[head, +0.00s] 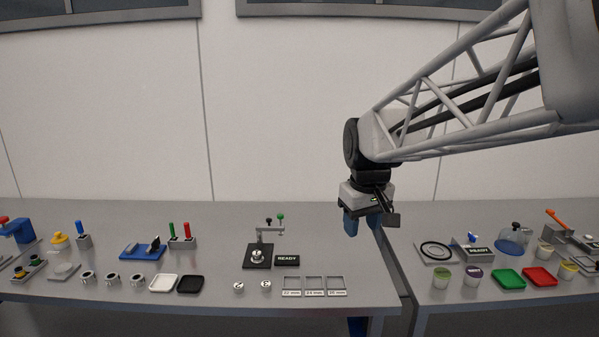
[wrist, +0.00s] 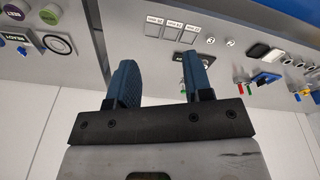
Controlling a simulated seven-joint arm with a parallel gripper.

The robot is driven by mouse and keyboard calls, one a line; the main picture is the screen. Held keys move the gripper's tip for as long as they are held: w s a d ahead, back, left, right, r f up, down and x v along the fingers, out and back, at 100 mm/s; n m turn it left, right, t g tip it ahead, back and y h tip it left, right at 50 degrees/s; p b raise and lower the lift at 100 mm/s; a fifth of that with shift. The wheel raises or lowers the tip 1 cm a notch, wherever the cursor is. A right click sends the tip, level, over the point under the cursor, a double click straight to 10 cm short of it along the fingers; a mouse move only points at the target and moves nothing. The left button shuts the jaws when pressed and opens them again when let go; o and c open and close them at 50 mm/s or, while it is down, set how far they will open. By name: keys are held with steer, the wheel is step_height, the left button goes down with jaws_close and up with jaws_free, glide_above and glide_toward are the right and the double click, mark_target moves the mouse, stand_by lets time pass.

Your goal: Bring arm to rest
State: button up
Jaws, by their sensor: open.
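My gripper (head: 362,222) hangs from my arm above the back of the grey benches, near the gap between the left bench and the right bench. Its blue fingers point down and stand apart with nothing between them. In the wrist view my gripper (wrist: 158,85) shows the same two blue fingers spread and empty. No object touches the fingers in either view.
The left bench (head: 340,232) bears a black stand (head: 258,258) with a READY sign (head: 287,260), small frames (head: 314,283), trays and several cups. The right bench (head: 415,222) bears tubs, a green tray (head: 508,279) and a red tray (head: 540,277). A wall stands behind.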

steer(key=s+d+f+m, duration=0.1)
steer(key=s+d+f, duration=0.1)
steer(key=s, duration=0.6)
steer(key=s+d+f+m, duration=0.1)
steer(key=s+f+m, duration=0.1)
steer(key=s, duration=0.6)
steer(key=s+d+f+m, duration=0.1)
steer(key=s+f, duration=0.3)
steer(key=s, duration=0.4)
steer(key=shift+s+d+m+t, duration=0.3)
steer(key=shift+d+m+t, duration=0.1)
steer(key=shift+d, duration=0.4)
